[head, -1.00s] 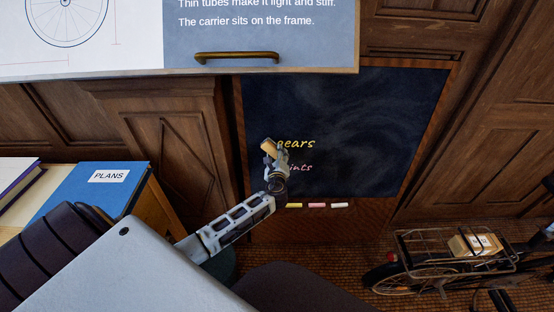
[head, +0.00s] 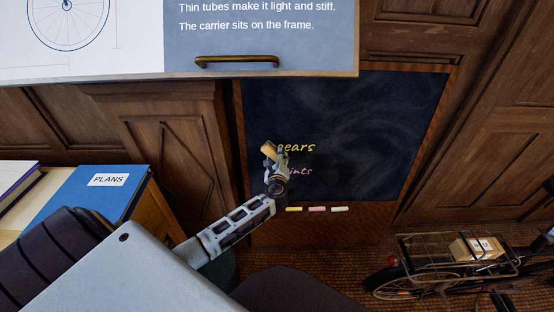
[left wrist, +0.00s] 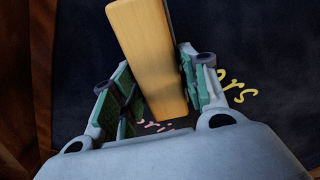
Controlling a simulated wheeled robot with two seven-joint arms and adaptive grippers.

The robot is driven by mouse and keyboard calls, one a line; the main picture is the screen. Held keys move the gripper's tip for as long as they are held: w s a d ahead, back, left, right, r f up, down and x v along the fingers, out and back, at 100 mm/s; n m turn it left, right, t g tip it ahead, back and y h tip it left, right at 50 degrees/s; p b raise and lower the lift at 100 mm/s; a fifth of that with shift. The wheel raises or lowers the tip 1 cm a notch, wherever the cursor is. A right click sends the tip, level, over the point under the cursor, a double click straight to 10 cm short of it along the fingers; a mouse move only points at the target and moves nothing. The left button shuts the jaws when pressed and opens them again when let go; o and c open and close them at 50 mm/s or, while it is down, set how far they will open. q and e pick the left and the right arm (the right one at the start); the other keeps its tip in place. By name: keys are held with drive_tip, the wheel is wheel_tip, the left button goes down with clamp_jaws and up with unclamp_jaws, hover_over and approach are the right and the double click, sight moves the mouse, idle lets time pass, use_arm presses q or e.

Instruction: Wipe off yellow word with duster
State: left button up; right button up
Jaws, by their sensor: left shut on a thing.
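The dark chalkboard (head: 390,120) stands against the wood panelling. On it is a yellow word (head: 297,147) reading "ears" as far as it shows, its start hidden by my gripper. Below it is a pink word (head: 300,171), partly hidden. My left gripper (head: 272,158) is in front of the left part of the words. It is shut on the duster, whose wooden back (head: 268,148) shows at the fingertips. In the left wrist view the duster (left wrist: 150,55) sits between the fingers, with yellow letters (left wrist: 236,88) to its right. I cannot tell whether it touches the board. My right gripper is not in view.
Yellow, pink and white chalk sticks (head: 317,209) lie on the ledge below the board. A drafting board (head: 260,73) with a brass handle overhangs the top. A blue PLANS binder (head: 95,195) lies at left. A bicycle (head: 450,265) stands at lower right.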

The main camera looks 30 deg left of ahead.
sight(302, 151)
use_arm(q)
drive_tip(key=shift+x, duration=0.95)
idle(0.6)
drive_tip(key=shift+d, duration=0.1)
drive_tip(key=shift+w+d+b, duration=0.2)
drive_tip(key=shift+w+d, duration=0.2)
drive_tip(key=shift+d, duration=0.35)
drive_tip(key=shift+w+d+b, duration=0.2)
drive_tip(key=shift+w+d, duration=0.25)
drive_tip(key=shift+d, duration=0.3)
drive_tip(key=shift+w+d, duration=0.1)
drive_tip(key=shift+w+d+b, duration=0.2)
drive_tip(key=shift+w+d, duration=0.25)
drive_tip(key=shift+d, duration=0.2)
drive_tip(key=shift+w+d+b, duration=0.15)
drive_tip(key=shift+w+d, duration=0.3)
drive_tip(key=shift+d, duration=0.2)
drive_tip(key=shift+w+d+b, duration=0.2)
drive_tip(key=shift+w+d, duration=0.25)
drive_tip(key=shift+d, duration=0.3)
drive_tip(key=shift+w+d+b, duration=0.15)
drive_tip(key=shift+w+d, duration=0.3)
drive_tip(key=shift+d, duration=0.35)
